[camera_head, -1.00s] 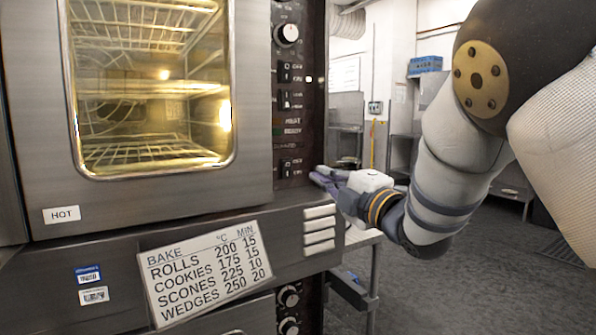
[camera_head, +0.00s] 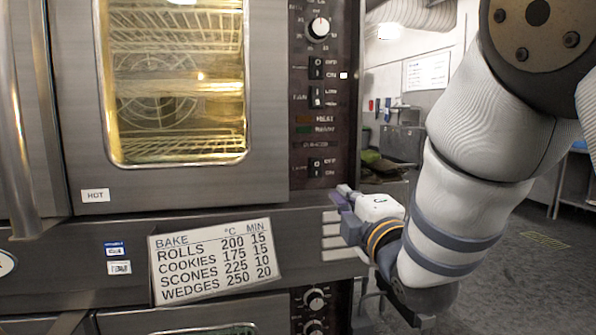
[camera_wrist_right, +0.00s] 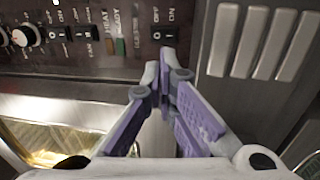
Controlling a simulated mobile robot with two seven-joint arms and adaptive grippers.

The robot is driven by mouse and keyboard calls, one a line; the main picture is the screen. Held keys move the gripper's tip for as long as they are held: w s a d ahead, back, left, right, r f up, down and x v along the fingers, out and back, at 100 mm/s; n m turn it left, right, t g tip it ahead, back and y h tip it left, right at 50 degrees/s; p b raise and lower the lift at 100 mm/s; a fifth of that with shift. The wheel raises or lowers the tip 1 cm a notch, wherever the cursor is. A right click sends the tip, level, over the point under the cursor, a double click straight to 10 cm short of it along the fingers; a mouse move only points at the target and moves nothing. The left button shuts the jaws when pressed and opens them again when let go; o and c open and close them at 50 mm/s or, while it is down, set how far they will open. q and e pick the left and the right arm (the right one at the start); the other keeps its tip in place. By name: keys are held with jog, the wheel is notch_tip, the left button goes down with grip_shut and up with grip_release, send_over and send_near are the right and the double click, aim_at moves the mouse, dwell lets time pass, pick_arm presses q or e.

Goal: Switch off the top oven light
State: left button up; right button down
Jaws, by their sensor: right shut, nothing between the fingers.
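The top oven (camera_head: 190,185) has a glass door with a yellow-lit interior (camera_head: 175,95). Its dark control panel (camera_head: 335,130) stands right of the door, with a round knob (camera_head: 318,28) and three rocker switches. The lowest rocker switch (camera_head: 317,167) also shows in the right wrist view (camera_wrist_right: 156,34). Its small label is hard to read. My right gripper (camera_head: 345,192) is shut and empty, just below and right of that switch. In the right wrist view its purple fingertips (camera_wrist_right: 163,75) point at the panel's lower end, with no clear contact. My left gripper is out of view.
Below the panel are pale vent slots (camera_head: 345,243) and a bake-times sign (camera_head: 215,262). Lower oven knobs (camera_head: 314,298) sit underneath. A vertical door handle (camera_head: 18,140) is at the left. Open floor (camera_head: 520,270) lies at the right.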

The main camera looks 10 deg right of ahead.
aim_at(317, 166)
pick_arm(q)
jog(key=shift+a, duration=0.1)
pick_arm(e)
jog(key=shift+a, duration=0.1)
jog(key=w, duration=0.4)
jog(key=w+b, duration=0.1)
jog(key=w, duration=0.3)
jog(key=w+r, duration=0.1)
jog(key=w, duration=0.4)
jog(key=shift+a+b, duration=0.15)
jog(key=shift+b, duration=0.2)
jog(key=shift+w+r, duration=0.25)
jog(key=shift+w, duration=0.2)
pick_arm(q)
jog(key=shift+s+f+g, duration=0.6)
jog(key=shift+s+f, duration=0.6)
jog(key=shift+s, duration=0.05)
pick_arm(e)
jog(key=shift+r, duration=0.1)
